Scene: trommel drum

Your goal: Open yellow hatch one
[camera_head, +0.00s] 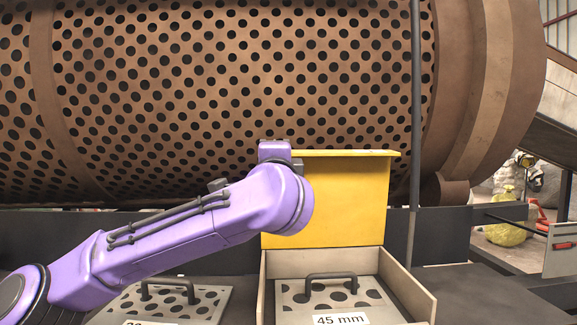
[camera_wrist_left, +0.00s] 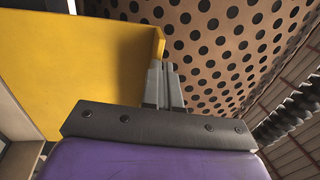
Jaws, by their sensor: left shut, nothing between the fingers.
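A yellow hatch panel (camera_head: 340,205) stands upright behind an open-topped box in the head view, with its top lip level with my left wrist. I see no number on it. The yellow panel (camera_wrist_left: 80,65) fills the left of the left wrist view. My left gripper (camera_wrist_left: 164,72) is shut and empty, its fingers close beside the panel's right edge. I cannot tell whether they touch it. In the head view my purple left arm covers the panel's left part and hides the fingers. My right gripper is not in view.
A large perforated drum (camera_head: 240,80) lies behind the panel. A grey vertical pole (camera_head: 415,120) stands to its right. The box (camera_head: 408,287) holds a handled perforated plate (camera_head: 295,297) labelled 45 mm. Another handled plate (camera_head: 205,303) lies to the left.

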